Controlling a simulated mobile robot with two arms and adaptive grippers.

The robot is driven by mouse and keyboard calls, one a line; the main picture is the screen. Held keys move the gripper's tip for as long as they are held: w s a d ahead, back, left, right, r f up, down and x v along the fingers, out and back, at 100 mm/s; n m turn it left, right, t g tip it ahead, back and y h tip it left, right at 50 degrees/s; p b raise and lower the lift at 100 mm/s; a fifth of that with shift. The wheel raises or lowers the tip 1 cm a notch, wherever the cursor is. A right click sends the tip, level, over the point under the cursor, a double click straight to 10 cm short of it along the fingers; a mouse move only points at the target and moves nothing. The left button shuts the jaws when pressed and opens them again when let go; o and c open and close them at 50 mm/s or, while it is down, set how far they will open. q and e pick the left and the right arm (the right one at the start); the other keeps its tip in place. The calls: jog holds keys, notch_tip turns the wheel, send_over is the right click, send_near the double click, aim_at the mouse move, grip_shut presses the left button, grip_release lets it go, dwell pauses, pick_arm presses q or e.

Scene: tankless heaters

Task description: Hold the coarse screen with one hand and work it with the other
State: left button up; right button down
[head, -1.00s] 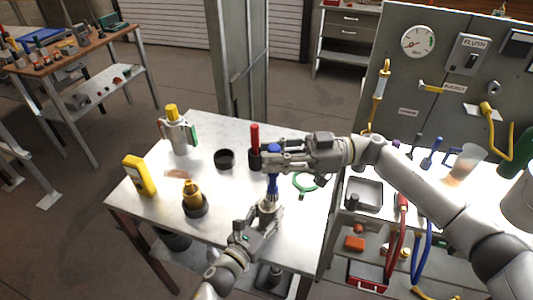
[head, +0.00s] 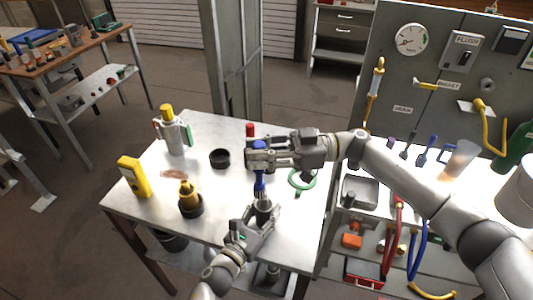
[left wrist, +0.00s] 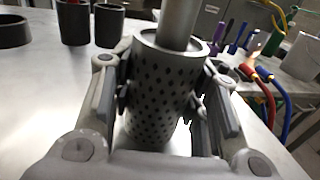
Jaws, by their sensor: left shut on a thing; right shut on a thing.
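The coarse screen (left wrist: 165,88) is a grey cylinder with dark diamond-shaped holes, large in the left wrist view. It also shows upright over the table in the head view (head: 264,211). My left gripper (head: 259,219) is shut around its sides. My right gripper (head: 259,154) is above it, shut on the blue handle of a brush-like tool (head: 259,181). The tool's grey shaft (left wrist: 178,22) goes down into the screen's open top. Its lower end is hidden inside.
The metal table (head: 225,205) carries a black ring (head: 220,159), a yellow meter (head: 134,177), a brass fitting in a black base (head: 189,198), a yellow-capped canister (head: 174,132) and a green ring (head: 302,181). A red-topped item (head: 250,130) is partly hidden behind my right gripper.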

aim_at(258, 143)
jog(key=shift+w+a+r, duration=0.1)
jog(key=shift+a+r, duration=0.05)
jog(key=shift+a, duration=0.1)
notch_tip(258, 143, up, 3)
jog(key=shift+d+r, duration=0.1)
jog(key=shift+r, duration=2.25)
pick_arm(q)
jog(key=o, duration=1.2)
jog(key=shift+c, duration=0.2)
